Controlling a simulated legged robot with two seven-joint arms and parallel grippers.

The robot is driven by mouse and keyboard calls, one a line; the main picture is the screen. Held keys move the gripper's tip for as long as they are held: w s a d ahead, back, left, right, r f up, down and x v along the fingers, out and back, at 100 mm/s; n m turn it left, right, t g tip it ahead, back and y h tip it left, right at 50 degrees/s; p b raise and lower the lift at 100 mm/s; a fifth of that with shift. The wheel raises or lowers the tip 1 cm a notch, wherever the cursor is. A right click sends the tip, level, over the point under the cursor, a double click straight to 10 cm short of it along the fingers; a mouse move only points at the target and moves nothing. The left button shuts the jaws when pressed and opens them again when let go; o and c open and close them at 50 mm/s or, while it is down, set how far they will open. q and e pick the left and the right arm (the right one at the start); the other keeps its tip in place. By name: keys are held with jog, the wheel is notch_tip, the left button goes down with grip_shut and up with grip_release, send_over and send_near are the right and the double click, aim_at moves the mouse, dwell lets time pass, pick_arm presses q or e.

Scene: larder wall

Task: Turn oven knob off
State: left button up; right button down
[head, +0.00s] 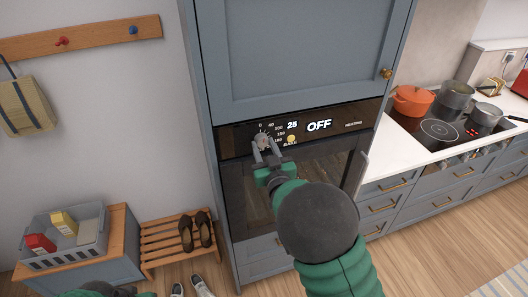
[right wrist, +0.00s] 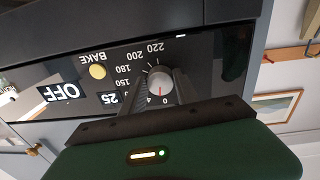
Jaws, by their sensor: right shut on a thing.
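The built-in oven (head: 290,185) has a black control panel (head: 352,114) at the top, above a dark glass door. A round silver knob (head: 261,141) sits at the panel's left, ringed by a numbered scale. My right gripper (head: 262,143) is shut on the knob and partly hides it. In the right wrist view the knob (right wrist: 160,81) lies between the two dark fingers, its red mark pointing towards the 0. The display (head: 319,125) reads OFF, with 25 beside it. A yellowish BAKE button (head: 291,139) is right of the knob.
A blue-grey cupboard (head: 300,45) is above the oven. Right of it, a counter with a hob (head: 440,132) carries several pots. At left are a shoe rack (head: 170,236) with shoes and a grey crate (head: 95,255). More shoes lie on the floor.

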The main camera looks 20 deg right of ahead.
jog(key=shift+f+n+b, duration=0.15)
jog(key=shift+n+b, duration=0.4)
jog(key=shift+n, duration=0.45)
jog(key=c, duration=1.2)
grip_release()
jog(key=shift+c, duration=0.2)
jog(key=o, duration=0.3)
jog(key=shift+w, duration=0.15)
